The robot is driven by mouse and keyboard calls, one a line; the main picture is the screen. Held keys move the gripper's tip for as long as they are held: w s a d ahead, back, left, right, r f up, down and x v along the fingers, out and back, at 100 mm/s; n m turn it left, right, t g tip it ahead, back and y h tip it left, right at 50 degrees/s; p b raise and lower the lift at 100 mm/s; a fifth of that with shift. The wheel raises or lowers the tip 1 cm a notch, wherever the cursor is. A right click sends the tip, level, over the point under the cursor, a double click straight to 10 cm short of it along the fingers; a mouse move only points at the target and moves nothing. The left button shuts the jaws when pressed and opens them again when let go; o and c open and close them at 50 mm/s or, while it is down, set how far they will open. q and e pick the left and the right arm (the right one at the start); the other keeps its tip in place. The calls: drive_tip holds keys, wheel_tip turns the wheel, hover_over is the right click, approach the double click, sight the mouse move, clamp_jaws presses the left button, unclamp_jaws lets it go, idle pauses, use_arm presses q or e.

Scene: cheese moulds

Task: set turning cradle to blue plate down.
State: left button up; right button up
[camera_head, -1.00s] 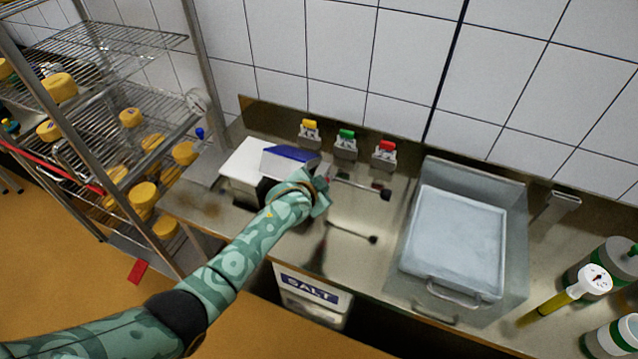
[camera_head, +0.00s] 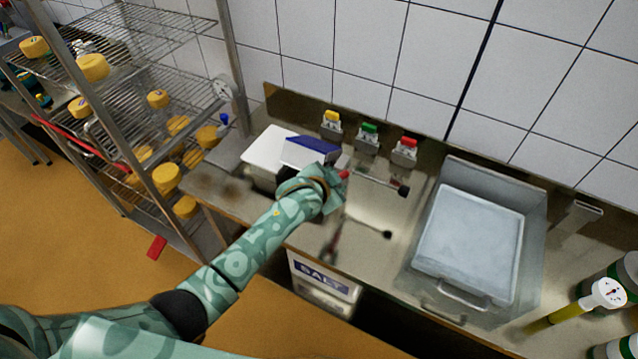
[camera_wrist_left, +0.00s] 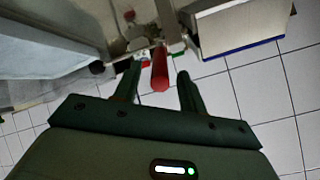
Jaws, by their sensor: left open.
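The turning cradle shows a blue-faced plate (camera_head: 308,152) tilted above a white block (camera_head: 268,150) on the steel counter. In the left wrist view its pale box side with a blue edge (camera_wrist_left: 240,32) is at the upper right. A red handle (camera_wrist_left: 160,72) lies between the fingers of my left gripper (camera_wrist_left: 158,80), which is open; whether they touch it cannot be told. In the head view my left gripper (camera_head: 335,192) is beside the cradle and hides its lower part. The red handle's end (camera_head: 344,174) peeks out there. My right gripper is not in view.
Yellow, green and red tagged clips (camera_head: 368,138) line the back. A steel basin (camera_head: 535,265) is at the right. A wire rack (camera_head: 150,110) with yellow cheeses is at the left. A salt bin (camera_head: 322,280) is below.

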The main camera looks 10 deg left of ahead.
use_arm(q)
drive_tip(key=p+v, duration=0.2)
drive_tip(key=v, duration=1)
drive_tip(key=shift+s, duration=0.15)
